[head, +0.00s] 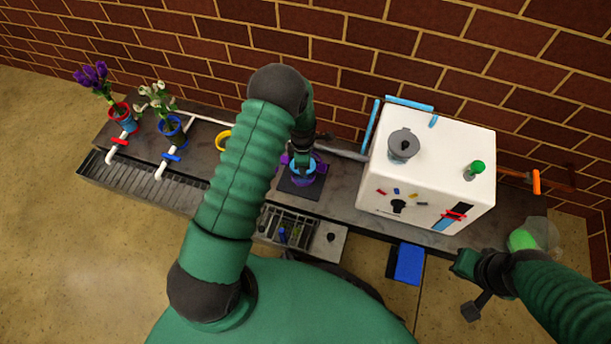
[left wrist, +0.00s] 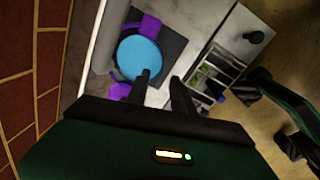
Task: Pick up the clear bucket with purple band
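The clear bucket with purple band (head: 303,173) stands on a dark square mat on the counter, with blue showing inside it. In the left wrist view the bucket (left wrist: 139,57) is a round blue disc with purple parts at its edge. My left gripper (left wrist: 160,77) is open, its two dark fingers apart. One fingertip overlaps the bucket's right edge in that view; I cannot tell whether it touches. In the head view my left gripper (head: 303,153) is above the bucket and partly covers it. My right gripper (head: 463,264) is at the lower right, off the counter; its fingers are unclear.
Red (head: 122,117) and blue (head: 170,127) flower pots stand at the left by white pipes. A white box machine (head: 425,165) stands right of the bucket. A grated bin (head: 284,232) and a blue block (head: 408,264) are at the front edge. A brick wall closes the back.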

